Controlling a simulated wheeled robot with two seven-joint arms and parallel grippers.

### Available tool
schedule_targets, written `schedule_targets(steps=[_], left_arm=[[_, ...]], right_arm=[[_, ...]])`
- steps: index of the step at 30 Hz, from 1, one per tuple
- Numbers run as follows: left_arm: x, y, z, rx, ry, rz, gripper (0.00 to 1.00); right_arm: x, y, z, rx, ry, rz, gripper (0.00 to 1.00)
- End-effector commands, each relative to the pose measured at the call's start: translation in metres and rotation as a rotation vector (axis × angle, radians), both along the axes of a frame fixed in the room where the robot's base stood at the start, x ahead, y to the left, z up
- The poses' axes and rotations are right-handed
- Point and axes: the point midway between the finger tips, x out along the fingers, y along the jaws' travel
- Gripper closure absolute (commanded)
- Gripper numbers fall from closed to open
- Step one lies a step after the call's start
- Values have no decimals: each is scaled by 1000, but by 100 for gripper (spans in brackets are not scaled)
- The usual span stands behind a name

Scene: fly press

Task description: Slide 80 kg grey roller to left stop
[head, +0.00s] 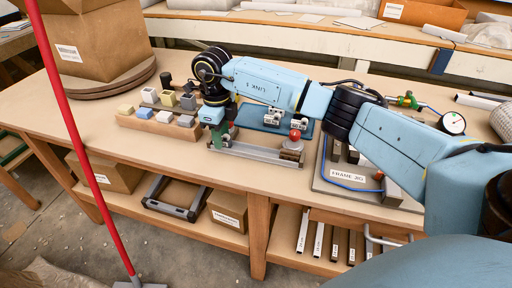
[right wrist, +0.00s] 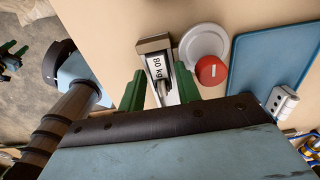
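A grey metal piece labelled "80 kg" (right wrist: 157,66) shows in the right wrist view, at the end of a narrow rail; I cannot tell whether it is the roller or an end piece. The grey rail (head: 255,152) lies along the bench in the head view. My right gripper (head: 222,134) is at the rail's left end; its green fingers (right wrist: 158,88) stand apart, with bright metal between them and no clear contact. Two small green fingertips of my left gripper (right wrist: 14,54) show apart and empty over the floor in the right wrist view.
A red knob (head: 295,135) on a round base stands at the rail's right end. A blue tray (head: 258,116) lies behind the rail. A block rack (head: 155,122) stands left, a frame jig plate (head: 350,176) right. A red pole (head: 75,130) crosses the left foreground.

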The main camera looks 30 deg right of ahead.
Motion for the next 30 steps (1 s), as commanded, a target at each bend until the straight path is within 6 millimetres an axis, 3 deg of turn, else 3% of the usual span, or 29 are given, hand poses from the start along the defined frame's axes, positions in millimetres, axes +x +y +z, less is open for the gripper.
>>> schedule_targets(steps=[11,30], left_arm=[[0,0,3,0,0,0,67],[0,0,38,0,0,0,67]], right_arm=[[0,0,4,0,0,0,67],[0,0,48,0,0,0,67]])
